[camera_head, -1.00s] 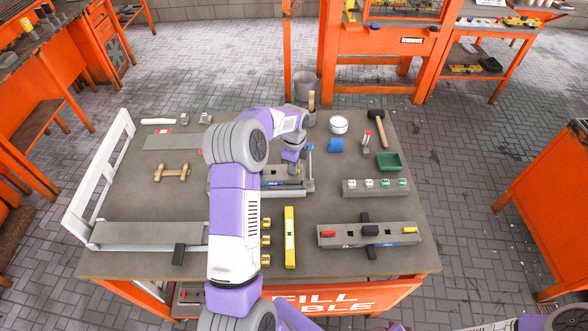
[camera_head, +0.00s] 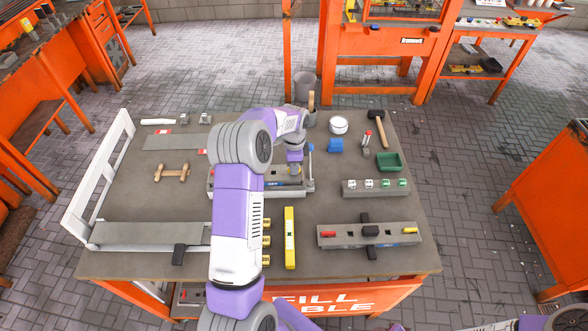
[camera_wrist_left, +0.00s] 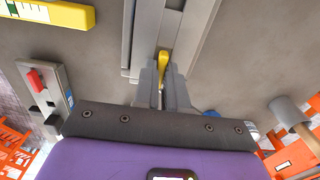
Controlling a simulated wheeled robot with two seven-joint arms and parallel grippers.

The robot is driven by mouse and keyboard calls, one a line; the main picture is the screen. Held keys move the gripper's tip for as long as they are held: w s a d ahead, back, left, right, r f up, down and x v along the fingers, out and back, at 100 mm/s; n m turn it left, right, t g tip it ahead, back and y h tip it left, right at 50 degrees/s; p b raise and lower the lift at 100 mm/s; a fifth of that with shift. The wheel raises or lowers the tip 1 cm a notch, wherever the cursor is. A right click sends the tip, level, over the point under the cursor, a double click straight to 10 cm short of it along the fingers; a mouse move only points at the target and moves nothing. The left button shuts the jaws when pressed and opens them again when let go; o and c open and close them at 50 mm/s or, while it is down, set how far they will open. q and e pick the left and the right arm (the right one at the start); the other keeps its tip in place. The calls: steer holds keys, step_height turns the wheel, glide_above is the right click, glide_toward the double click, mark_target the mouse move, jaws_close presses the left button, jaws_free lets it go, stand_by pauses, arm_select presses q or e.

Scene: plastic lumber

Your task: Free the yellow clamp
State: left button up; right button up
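The yellow clamp (camera_wrist_left: 163,62) shows in the left wrist view as a small yellow handle at the edge of a grey fixture. My left gripper (camera_wrist_left: 163,78) has its two fingers close together on either side of this handle, and they appear shut on it. In the head view my left gripper (camera_head: 295,172) reaches down at the right part of the grey fixture (camera_head: 308,187). My arm hides much of that fixture, and the yellow handle cannot be made out there. My right gripper is out of view; only part of my arm shows at the bottom right.
A yellow level (camera_head: 290,238) lies in front of the fixture. A grey block (camera_head: 350,240) with red and yellow levers is at the right front. A white frame (camera_head: 100,175) is left.

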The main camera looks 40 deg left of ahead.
arm_select(q)
steer(key=o, duration=0.5)
steer(key=shift+o, duration=0.2)
steer(key=shift+r+p, duration=2.55)
steer(key=shift+r, duration=1)
